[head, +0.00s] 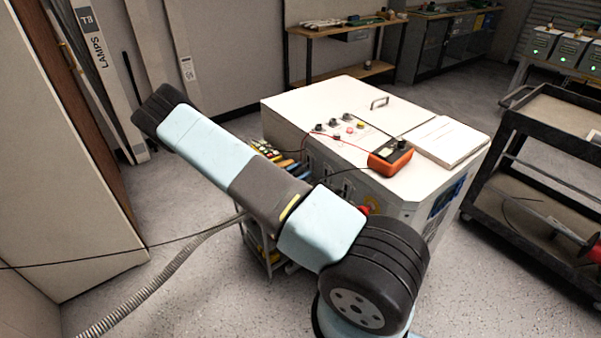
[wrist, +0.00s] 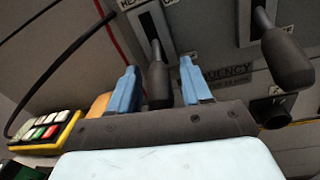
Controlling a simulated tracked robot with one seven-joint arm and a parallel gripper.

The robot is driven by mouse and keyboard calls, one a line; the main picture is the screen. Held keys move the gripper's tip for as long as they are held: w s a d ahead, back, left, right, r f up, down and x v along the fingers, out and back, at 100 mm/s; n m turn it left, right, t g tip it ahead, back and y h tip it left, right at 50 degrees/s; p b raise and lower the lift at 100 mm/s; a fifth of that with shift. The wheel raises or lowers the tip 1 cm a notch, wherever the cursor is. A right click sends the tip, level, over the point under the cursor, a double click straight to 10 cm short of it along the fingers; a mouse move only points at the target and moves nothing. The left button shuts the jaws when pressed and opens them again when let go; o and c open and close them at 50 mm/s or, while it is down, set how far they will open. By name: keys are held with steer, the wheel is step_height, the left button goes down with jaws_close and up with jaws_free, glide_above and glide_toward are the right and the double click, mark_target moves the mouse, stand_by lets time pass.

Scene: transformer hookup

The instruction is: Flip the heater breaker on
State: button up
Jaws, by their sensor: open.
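In the wrist view, my gripper (wrist: 158,66) is open, with one blue finger on each side of a dark lever handle (wrist: 158,82). I cannot tell whether either finger touches the handle. The lever comes out of a dark slot in a grey panel (wrist: 205,30), and its handle points toward the bottom of the picture. A label partly cut off at the top edge, starting "HE", is beside this slot. A second dark lever (wrist: 287,62) hangs to the right, outside the fingers. In the head view, the gripper cannot be made out behind my arm.
In the wrist view, a yellow-edged button box (wrist: 45,130) and a black cable (wrist: 55,70) are at the left. In the head view, a white cabinet (head: 325,98) carries an orange meter (head: 390,158). A dark cart (head: 545,185) stands right; grey floor (head: 190,290) shows lower left.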

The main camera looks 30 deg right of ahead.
steer(key=shift+d, duration=0.1)
steer(key=shift+c, duration=0.2)
jaws_close()
stand_by(0.5)
